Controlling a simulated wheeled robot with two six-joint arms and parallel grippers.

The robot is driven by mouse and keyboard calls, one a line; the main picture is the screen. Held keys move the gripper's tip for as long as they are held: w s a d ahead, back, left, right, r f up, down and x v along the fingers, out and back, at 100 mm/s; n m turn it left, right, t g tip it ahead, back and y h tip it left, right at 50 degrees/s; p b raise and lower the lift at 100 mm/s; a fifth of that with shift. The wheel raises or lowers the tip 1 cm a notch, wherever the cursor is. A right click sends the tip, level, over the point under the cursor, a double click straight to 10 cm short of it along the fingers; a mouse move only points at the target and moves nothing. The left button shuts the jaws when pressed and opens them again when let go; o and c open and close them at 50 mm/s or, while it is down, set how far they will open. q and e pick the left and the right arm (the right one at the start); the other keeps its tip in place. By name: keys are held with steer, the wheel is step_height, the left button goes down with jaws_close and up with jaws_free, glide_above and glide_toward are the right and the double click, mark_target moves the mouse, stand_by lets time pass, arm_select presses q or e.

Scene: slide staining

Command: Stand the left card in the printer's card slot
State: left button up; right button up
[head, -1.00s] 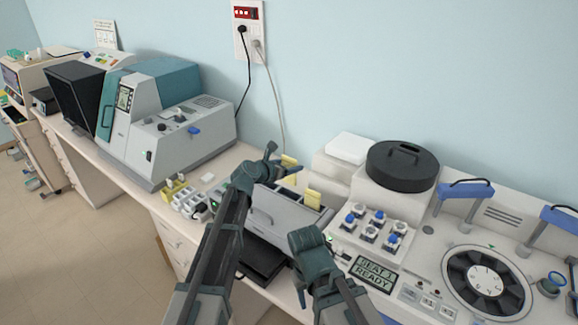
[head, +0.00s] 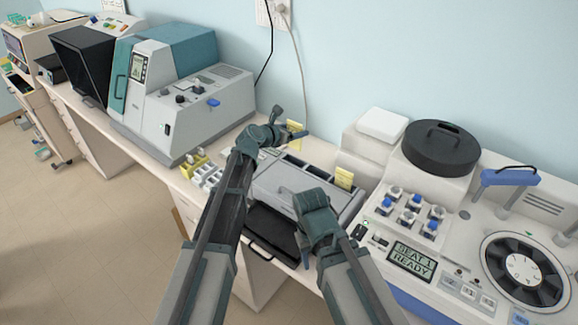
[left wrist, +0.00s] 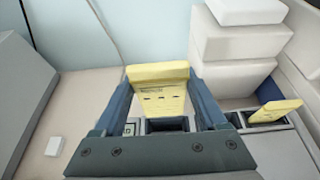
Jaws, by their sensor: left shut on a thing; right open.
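My left gripper (head: 290,128) is shut on a yellow card (head: 295,134), near the back left of the grey printer (head: 272,186). In the left wrist view the card (left wrist: 160,84) stands between the two blue fingers, above or at a dark opening (left wrist: 167,125) in the printer's top; whether its lower edge is inside cannot be told. A second yellow card (head: 344,177) stands tilted in an opening farther right; it also shows in the left wrist view (left wrist: 275,111). My right gripper (head: 305,250) is open and empty at the printer's front; its fingers are partly hidden.
A staining machine (head: 410,225) with a black lid (head: 438,150) stands close on the right. A large grey-teal machine (head: 190,100) is at the left. Small white and yellow pieces (head: 203,172) lie left of the printer. A dark tray (head: 272,230) juts out in front.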

arm_select(q)
steer(key=shift+s+d+f+b, duration=0.1)
steer(key=shift+d+f+b, duration=0.05)
steer(key=shift+f+b, duration=0.45)
step_height(320, 180, down, 9)
steer(key=b, duration=0.8)
steer(key=shift+r+b, duration=0.1)
steer(key=shift+b, duration=0.3)
arm_select(e)
step_height(320, 180, down, 10)
steer(key=shift+d+f, duration=0.1)
steer(key=shift+s, duration=0.1)
